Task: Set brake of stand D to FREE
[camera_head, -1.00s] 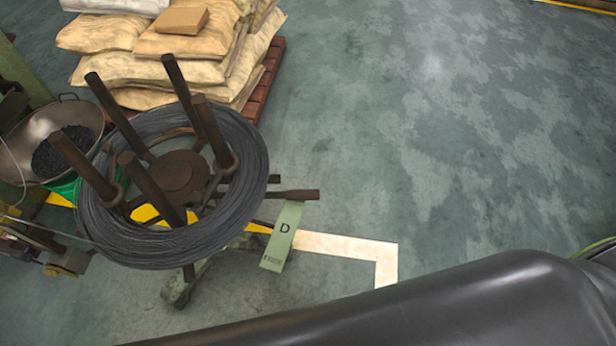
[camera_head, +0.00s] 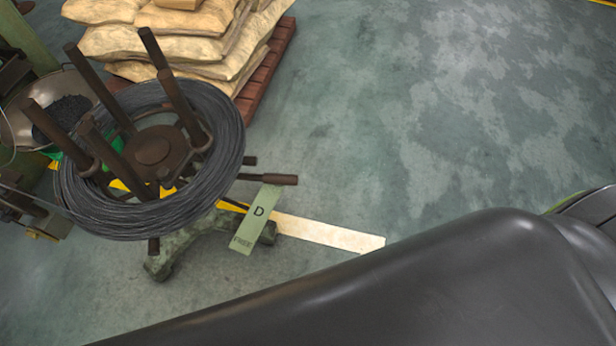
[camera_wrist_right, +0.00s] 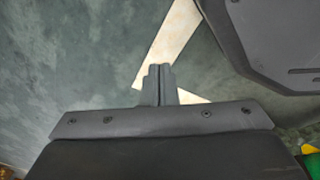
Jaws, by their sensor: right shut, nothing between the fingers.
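Stand D holds a coil of dark wire (camera_head: 225,125) around brown upright posts at the left of the head view. A green plate (camera_head: 256,218) marked "D", with "FREE" at its lower end, hangs at the stand's right side. A dark brown lever (camera_head: 275,179) sticks out to the right just above the plate. My right gripper (camera_wrist_right: 158,72) shows in the right wrist view with its fingers together and empty, over the floor and a pale line. It touches nothing there. My left gripper is in neither view.
Stacked sacks (camera_head: 170,47) lie on a red-brown pallet (camera_head: 268,68) behind the stand. A pan of dark pieces (camera_head: 22,125) stands at far left. A pale floor line (camera_head: 330,235) runs right from the plate. The floor at right is clear. My dark arm covers the lower right.

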